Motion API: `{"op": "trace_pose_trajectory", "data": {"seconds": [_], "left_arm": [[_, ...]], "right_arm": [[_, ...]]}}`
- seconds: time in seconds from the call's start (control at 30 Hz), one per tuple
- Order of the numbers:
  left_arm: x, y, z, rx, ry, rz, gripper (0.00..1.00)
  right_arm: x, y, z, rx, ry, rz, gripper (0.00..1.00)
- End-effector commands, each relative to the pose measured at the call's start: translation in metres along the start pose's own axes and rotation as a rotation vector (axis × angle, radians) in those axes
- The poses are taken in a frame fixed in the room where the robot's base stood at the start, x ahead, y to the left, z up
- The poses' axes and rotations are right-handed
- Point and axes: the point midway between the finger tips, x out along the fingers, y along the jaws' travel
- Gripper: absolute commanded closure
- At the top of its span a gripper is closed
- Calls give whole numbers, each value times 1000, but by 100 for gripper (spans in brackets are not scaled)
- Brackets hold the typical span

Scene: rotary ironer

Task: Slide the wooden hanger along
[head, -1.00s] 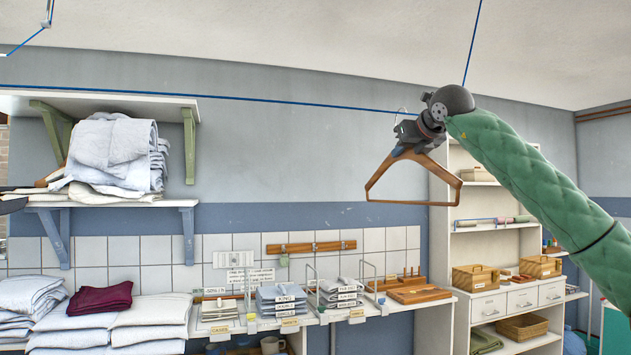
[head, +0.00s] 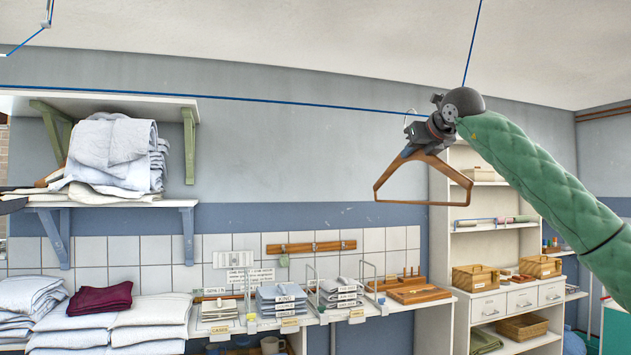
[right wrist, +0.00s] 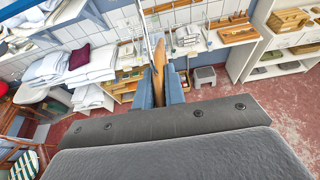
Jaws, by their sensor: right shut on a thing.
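The wooden hanger (head: 420,203) hangs at the blue line (head: 300,103), with its pale metal hook (head: 410,116) up at the line. My right gripper (head: 410,151) is shut on the hanger's upper part, just below the hook. In the right wrist view the hanger (right wrist: 159,58) stands edge-on between the two blue fingers of my right gripper (right wrist: 160,88). Whether the hook touches the line is too small to tell. My left gripper is not in view.
A wall shelf (head: 190,203) with folded linen is at the left. A counter (head: 350,309) with linen stacks and small racks runs below. A white shelf unit (head: 440,250) with baskets stands at the right, behind my arm. The wall along the line is clear.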

Motion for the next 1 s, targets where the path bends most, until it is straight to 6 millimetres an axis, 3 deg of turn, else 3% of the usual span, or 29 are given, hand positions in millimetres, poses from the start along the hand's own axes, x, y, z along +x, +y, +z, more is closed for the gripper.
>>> {"op": "trace_pose_trajectory", "data": {"seconds": [1.0], "left_arm": [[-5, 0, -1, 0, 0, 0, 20]], "right_arm": [[0, -42, 0, 1, -1, 0, 100]]}}
